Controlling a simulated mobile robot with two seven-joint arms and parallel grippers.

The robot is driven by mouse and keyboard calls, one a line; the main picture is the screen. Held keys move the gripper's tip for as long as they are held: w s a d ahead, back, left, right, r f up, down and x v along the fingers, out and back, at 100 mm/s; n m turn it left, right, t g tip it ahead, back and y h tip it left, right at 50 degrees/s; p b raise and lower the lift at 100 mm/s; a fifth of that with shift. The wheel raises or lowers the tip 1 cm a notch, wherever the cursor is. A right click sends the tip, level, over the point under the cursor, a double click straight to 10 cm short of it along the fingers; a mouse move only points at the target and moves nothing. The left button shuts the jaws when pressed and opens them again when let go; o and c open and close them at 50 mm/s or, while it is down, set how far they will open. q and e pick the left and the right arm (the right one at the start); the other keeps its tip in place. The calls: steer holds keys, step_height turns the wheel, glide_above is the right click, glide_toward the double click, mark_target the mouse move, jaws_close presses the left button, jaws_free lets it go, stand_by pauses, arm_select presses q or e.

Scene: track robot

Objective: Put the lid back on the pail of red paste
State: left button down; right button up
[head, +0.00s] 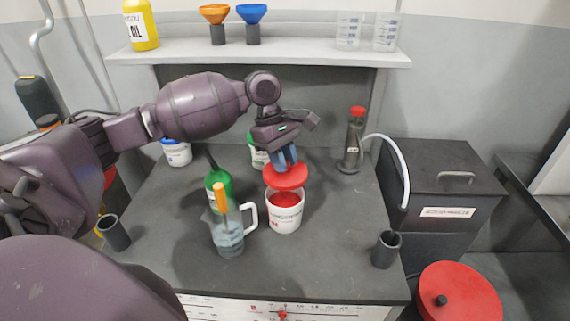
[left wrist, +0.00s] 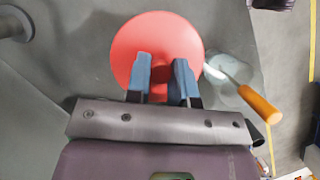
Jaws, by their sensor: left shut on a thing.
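The white pail (head: 285,220) stands upright on the dark bench, with red paste (head: 284,198) showing at its open top. My left gripper (head: 285,162) is shut on the red lid (head: 287,179) and holds it just above the back part of the pail's mouth. The lid looks slightly tilted in the head view, and I cannot tell whether it touches the rim. In the left wrist view the red lid (left wrist: 163,45) lies beyond the blue fingertips (left wrist: 161,75) and hides the pail. My right gripper is not in view.
A clear jug (head: 228,238) with an orange-handled tool (head: 221,199) stands close left of the pail. A green bottle (head: 214,183) is behind the jug. Dark cups (head: 386,249) stand near the front corners.

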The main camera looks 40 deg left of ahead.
mark_target(284, 176)
arm_select(q)
step_height(284, 176, down, 2)
steer(key=b, duration=0.3)
steer(key=shift+f+b, duration=0.7)
steer(key=shift+b, duration=0.15)
steer(key=shift+f+b, duration=0.35)
steer(key=shift+b, duration=0.05)
steer(key=shift+f, duration=0.45)
steer(key=shift+s+f, duration=0.1)
steer(key=shift+f, duration=0.45)
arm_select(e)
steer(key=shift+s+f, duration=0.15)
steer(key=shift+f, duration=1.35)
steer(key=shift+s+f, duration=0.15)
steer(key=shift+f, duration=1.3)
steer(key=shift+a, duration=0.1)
arm_select(q)
steer(key=shift+p, duration=0.35)
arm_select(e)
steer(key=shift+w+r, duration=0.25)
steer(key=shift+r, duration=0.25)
